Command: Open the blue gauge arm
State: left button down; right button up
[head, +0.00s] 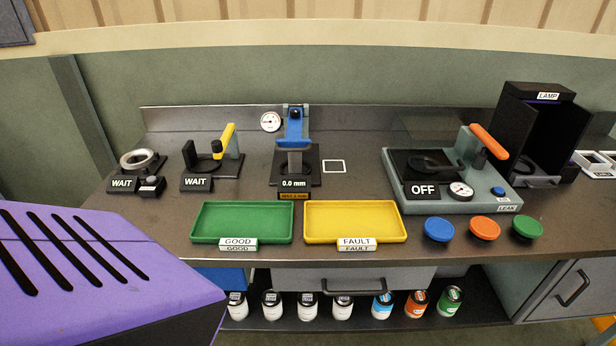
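The blue gauge arm (293,124) is part of a gauge station at the back middle of the bench. The arm stands on a black base plate (309,168), and its blue crossbar sits just above a grey post (295,162). A display on the front of the station reads 0.0 mm (294,184). I cannot tell for sure from this view whether the arm touches the post. Neither of my grippers is in view.
In front are a green GOOD tray (217,205) and a yellow FAULT tray (394,210). A WAIT station with a yellow lever (228,138) stands left, a leak tester (468,203) right. Blue (439,229), orange (484,228) and green (527,227) buttons line the front. A purple panel (100,275) blocks the lower left.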

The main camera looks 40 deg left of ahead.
aim_at(294, 141)
jog(key=u, duration=0.45)
jog(key=j+u, duration=0.1)
jog(key=u, duration=0.35)
jog(key=i+u, duration=0.1)
jog(key=u, duration=0.35)
jog(key=j, duration=0.25)
